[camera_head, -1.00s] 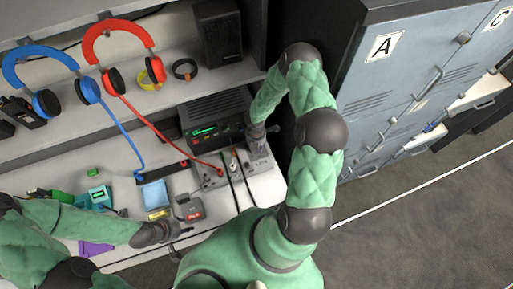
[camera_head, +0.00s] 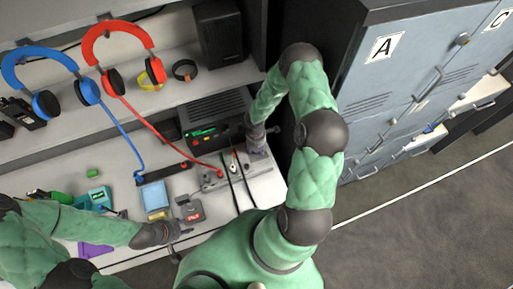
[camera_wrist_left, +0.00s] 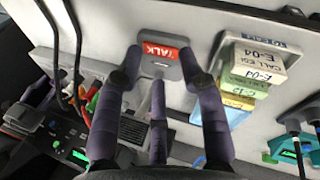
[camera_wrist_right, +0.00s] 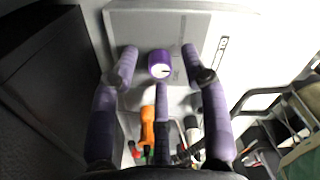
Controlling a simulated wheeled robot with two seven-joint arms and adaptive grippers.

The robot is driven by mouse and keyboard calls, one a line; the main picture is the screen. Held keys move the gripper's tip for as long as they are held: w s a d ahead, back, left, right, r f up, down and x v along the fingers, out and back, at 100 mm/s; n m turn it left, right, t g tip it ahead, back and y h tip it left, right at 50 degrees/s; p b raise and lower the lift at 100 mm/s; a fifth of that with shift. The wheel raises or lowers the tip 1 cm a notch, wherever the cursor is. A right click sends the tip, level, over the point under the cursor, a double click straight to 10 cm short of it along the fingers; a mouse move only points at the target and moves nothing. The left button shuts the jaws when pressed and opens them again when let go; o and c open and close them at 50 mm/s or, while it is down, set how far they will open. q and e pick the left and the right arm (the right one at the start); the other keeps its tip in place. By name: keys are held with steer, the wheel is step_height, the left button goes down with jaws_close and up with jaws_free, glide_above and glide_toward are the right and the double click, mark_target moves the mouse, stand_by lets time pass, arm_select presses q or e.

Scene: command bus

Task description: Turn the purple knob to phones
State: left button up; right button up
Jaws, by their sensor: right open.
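The purple knob (camera_wrist_right: 160,64) shows in the right wrist view on a grey panel (camera_wrist_right: 135,22). It has a white face with a dark pointer mark; the labels around it are too small to read. My right gripper (camera_wrist_right: 160,62) is open, with its fingers spread around the knob; I cannot tell whether they touch it. In the head view my right gripper (camera_head: 262,148) is beside the radio and hides the knob. My left gripper (camera_wrist_left: 160,65) has its fingers spread over a grey box with a red TALK label (camera_wrist_left: 160,51); it also shows in the head view (camera_head: 183,230).
A black radio (camera_head: 215,120) with a green display stands left of my right gripper. Red headphones (camera_head: 122,45) and blue headphones (camera_head: 45,70) are on the shelf. Grey lockers (camera_head: 385,100) stand to the right. An orange-handled tool (camera_wrist_right: 147,125) is near my right gripper.

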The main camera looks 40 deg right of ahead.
step_height(320, 180, up, 12)
steer(key=shift+w+f, duration=0.15)
steer(key=shift+f, duration=0.05)
steer(key=shift+a, duration=0.1)
stand_by(0.7)
